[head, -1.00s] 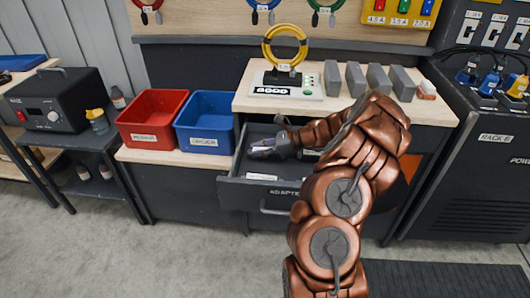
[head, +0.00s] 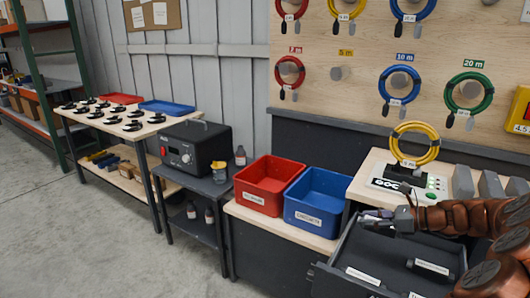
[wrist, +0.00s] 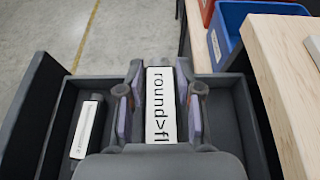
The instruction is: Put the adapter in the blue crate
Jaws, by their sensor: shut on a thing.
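My gripper (head: 374,217) is over the open grey drawer, near its left back side. In the wrist view, the two fingers of my gripper (wrist: 160,112) are shut on the adapter (wrist: 160,100), a dark block with a white label reading "round>fl", its end cut off. The adapter can hardly be made out in the head view. The blue crate (head: 318,196) stands on the wooden bench left of the drawer, open at the top; no contents show. Its corner shows at the top right of the wrist view (wrist: 232,20).
The drawer (head: 340,284) holds another dark labelled block (head: 430,267), also in the wrist view (wrist: 85,130). A red crate (head: 266,186) touches or nearly touches the blue crate's left. Right of it, a raised wooden top carries a yellow cable ring (head: 415,144) on a stand and grey blocks.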

